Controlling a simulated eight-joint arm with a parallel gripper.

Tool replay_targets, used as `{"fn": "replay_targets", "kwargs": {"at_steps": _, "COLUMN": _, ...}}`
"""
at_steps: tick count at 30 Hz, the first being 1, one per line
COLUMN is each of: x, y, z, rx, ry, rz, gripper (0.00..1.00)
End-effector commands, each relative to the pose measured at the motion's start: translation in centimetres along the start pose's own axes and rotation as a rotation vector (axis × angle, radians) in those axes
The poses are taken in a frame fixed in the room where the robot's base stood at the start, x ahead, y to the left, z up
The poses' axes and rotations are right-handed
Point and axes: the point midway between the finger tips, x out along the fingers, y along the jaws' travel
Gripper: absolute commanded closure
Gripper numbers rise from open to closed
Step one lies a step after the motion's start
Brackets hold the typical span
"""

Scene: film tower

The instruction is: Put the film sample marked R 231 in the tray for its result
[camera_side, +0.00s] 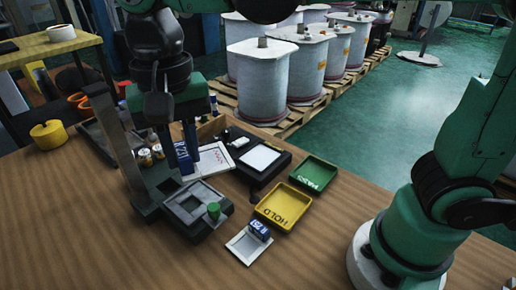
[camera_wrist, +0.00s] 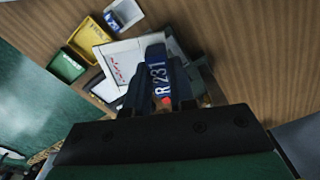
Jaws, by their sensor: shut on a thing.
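My gripper (camera_side: 186,160) is shut on a dark blue film sample (camera_wrist: 158,76), whose white marking reads R 231 in the wrist view. In the side view the sample is partly hidden by my gripper, above the bench beside a gauge stand. The green PASS tray (camera_side: 314,174) and the yellow HOLD tray (camera_side: 272,213) look empty. A pale tray (camera_side: 238,250) in front of them holds another blue sample (camera_side: 260,231), whose mark looks like R 251. The trays also show at the upper left of the wrist view: green (camera_wrist: 66,66), yellow (camera_wrist: 90,40), pale (camera_wrist: 123,15).
The grey gauge stand (camera_side: 186,214) with a green knob (camera_side: 213,210) stands left of the trays. The front bench (camera_side: 110,250) is clear.

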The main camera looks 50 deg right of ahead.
Motion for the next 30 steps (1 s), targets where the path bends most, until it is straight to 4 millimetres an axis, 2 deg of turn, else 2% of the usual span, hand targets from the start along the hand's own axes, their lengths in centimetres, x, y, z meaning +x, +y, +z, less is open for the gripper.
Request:
{"fn": "replay_targets", "kwargs": {"at_steps": 1, "x": 0.2, "y": 1.3, "z": -2.3, "rx": -0.036, "ry": 0.0, "rz": 0.0, "gripper": 1.0}}
{"fn": "replay_targets", "kwargs": {"at_steps": 6, "x": 0.9, "y": 6.0, "z": -8.2, "rx": -0.224, "ry": 0.0, "rz": 0.0, "gripper": 1.0}}
{"fn": "replay_targets", "kwargs": {"at_steps": 9, "x": 1.2, "y": 8.5, "z": -10.4, "rx": -0.311, "ry": 0.0, "rz": 0.0, "gripper": 1.0}}
{"fn": "replay_targets", "kwargs": {"at_steps": 12, "x": 1.4, "y": 10.4, "z": -11.8, "rx": -0.373, "ry": 0.0, "rz": 0.0, "gripper": 1.0}}
{"fn": "replay_targets", "kwargs": {"at_steps": 16, "x": 1.5, "y": 11.5, "z": -12.5, "rx": -0.421, "ry": 0.0, "rz": 0.0, "gripper": 1.0}}
{"fn": "replay_targets", "kwargs": {"at_steps": 20, "x": 1.3, "y": 10.0, "z": -11.3, "rx": -0.441, "ry": 0.0, "rz": 0.0, "gripper": 1.0}}
{"fn": "replay_targets", "kwargs": {"at_steps": 23, "x": 0.9, "y": 7.3, "z": -8.8, "rx": -0.448, "ry": 0.0, "rz": 0.0, "gripper": 1.0}}
{"fn": "replay_targets", "kwargs": {"at_steps": 27, "x": 0.1, "y": 3.1, "z": -3.1, "rx": -0.452, "ry": 0.0, "rz": 0.0, "gripper": 1.0}}
{"fn": "replay_targets", "kwargs": {"at_steps": 30, "x": -0.4, "y": 1.0, "z": 1.4, "rx": -0.452, "ry": 0.0, "rz": 0.0, "gripper": 1.0}}
